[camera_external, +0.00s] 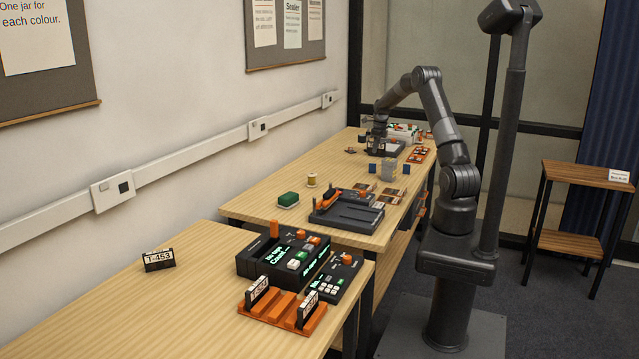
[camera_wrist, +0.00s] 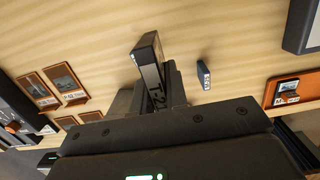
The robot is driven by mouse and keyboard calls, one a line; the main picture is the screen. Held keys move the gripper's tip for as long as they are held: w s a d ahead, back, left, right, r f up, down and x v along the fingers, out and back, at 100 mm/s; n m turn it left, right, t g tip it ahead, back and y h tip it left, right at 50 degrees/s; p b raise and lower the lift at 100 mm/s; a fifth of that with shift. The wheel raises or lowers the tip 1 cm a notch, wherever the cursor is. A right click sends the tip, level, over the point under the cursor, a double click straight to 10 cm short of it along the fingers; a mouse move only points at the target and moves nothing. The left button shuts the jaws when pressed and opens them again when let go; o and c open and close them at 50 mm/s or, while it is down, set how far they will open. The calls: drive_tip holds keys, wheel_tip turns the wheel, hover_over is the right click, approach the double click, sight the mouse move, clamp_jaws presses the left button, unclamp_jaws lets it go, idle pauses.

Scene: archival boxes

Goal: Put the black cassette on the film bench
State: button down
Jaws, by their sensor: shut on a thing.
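My gripper (camera_wrist: 162,88) is shut on a black cassette (camera_wrist: 147,54) with a white label whose text starts "T-2". The cassette points away from the wrist, over pale wood; its gap to the surface is hard to judge. In the outside view my gripper (camera_external: 379,127) is over the far part of the long wooden bench, and the held cassette is too small to make out. Another black cassette (camera_external: 158,260), labelled T-453, stands on the near table. Two more labelled ones stand in an orange rack (camera_external: 283,318). No sign readably names the film bench.
Under the gripper is a dark device (camera_external: 385,148), with orange-framed items (camera_external: 418,154) to its right. A small labelled block (camera_wrist: 204,76) stands nearby. Mid-bench are photo cards (camera_external: 390,194) and a dark tray device (camera_external: 347,213). A two-shelf stand (camera_external: 588,174) is at right.

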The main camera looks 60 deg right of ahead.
hover_over(358, 170)
drive_tip(key=f, duration=0.4)
drive_tip(key=shift+s+a+f, duration=0.2)
drive_tip(key=shift+s+f, duration=0.1)
drive_tip(key=shift+f, duration=2.1)
drive_tip(key=shift+f, duration=0.15)
drive_tip(key=c, duration=1.4)
unclamp_jaws()
drive_tip(key=shift+c, duration=0.2)
